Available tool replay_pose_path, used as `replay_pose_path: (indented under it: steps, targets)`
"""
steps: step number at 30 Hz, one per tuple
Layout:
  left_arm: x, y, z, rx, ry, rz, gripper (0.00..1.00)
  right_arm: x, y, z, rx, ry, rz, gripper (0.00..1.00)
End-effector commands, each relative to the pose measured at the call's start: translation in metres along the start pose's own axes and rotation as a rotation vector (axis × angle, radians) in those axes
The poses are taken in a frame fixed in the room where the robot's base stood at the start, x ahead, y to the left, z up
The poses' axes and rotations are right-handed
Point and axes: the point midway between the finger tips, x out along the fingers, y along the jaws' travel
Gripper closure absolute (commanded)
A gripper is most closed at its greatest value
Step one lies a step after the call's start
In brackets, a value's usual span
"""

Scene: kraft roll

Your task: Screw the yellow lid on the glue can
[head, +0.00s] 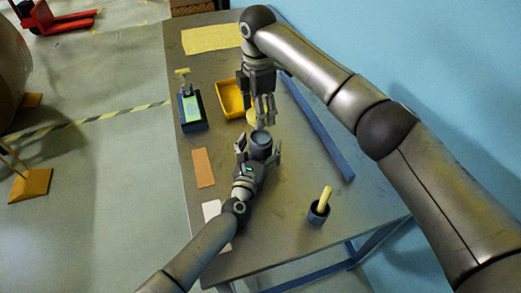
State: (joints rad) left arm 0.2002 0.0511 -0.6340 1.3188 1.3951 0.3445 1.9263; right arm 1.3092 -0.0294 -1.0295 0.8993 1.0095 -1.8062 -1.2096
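The dark grey glue can (260,146) stands upright on the table, its round top uncovered. My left gripper (259,145) comes in low from the front, with one finger on each side of the can. I cannot tell whether both fingers touch it. My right gripper (264,119) points down just behind and above the can. The yellow lid (252,117) shows partly, beside and behind the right fingers. I cannot tell whether they hold it or it lies on the table; the fingers hide part of it.
A yellow bin (230,98) and a dark device with a green panel (191,109) stand behind left. A brown strip (203,168) lies left. A dark cup with a yellow stick (318,211) stands front right. A long blue bar (318,130) runs along the right.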

Motion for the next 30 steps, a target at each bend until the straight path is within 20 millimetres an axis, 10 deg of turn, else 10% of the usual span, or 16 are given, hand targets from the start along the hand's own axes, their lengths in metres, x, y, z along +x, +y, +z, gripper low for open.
replay_pose_path:
  steps: [14,30]
  targets:
    - [0.0,0.0,0.0,0.001,0.0,0.0,0.8,0.0,0.0,0.0,0.0,0.0,0.0,0.48]
    - [0.0,0.0,0.0,0.001,0.001,0.0,0.81,0.05,-0.001,0.0,-0.001,-0.001,0.001,0.48]
